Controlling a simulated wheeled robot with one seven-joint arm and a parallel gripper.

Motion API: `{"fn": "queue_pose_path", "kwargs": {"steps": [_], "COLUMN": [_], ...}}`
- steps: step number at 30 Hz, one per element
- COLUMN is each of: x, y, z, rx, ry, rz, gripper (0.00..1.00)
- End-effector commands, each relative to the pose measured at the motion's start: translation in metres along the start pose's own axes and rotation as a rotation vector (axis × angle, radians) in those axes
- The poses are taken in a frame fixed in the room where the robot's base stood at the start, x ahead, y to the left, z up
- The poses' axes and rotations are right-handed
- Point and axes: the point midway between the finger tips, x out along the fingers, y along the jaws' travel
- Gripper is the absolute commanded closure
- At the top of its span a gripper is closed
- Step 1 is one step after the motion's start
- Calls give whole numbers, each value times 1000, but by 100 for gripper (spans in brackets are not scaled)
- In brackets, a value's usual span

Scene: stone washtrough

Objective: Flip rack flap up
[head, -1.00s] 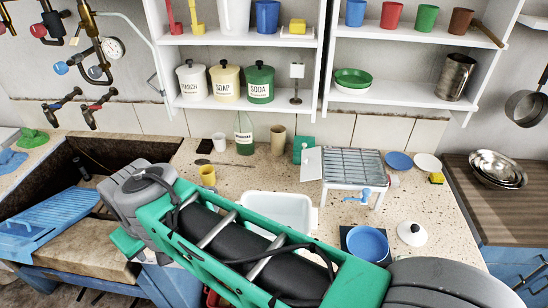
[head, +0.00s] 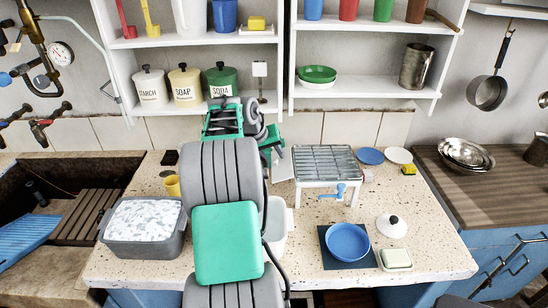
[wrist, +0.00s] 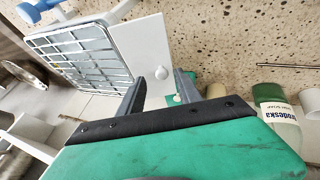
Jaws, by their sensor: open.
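The wire-topped white rack (head: 325,163) stands on the speckled counter, and it also shows at the upper left of the wrist view (wrist: 85,52). Its flap (wrist: 138,45) is a plain white panel along the rack's left side, with a small round white knob (wrist: 161,72). In the head view the flap (head: 283,166) slants downward beside the rack, partly hidden by my arm. My gripper (wrist: 159,82) is open, its dark fingers at the flap's lower end, one on either side of the knob in the picture. I cannot tell whether they touch it.
A blue crank handle (head: 340,191) is on the rack's front. A grey tub of suds (head: 143,228) and a yellow cup (head: 172,186) stand left of my arm. A blue bowl (head: 347,242) is front right.

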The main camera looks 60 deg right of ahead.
Motion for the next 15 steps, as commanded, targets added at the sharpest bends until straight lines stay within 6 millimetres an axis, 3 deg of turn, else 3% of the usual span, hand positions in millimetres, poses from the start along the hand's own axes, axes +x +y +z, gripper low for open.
{"fn": "queue_pose_path", "kwargs": {"steps": [3, 11, 15], "x": [13, 11, 13], "y": [0, 2, 1], "z": [0, 3, 2], "rx": [1, 3, 2], "ry": [0, 8, 6], "rz": [0, -1, -1], "gripper": [59, 59, 69]}}
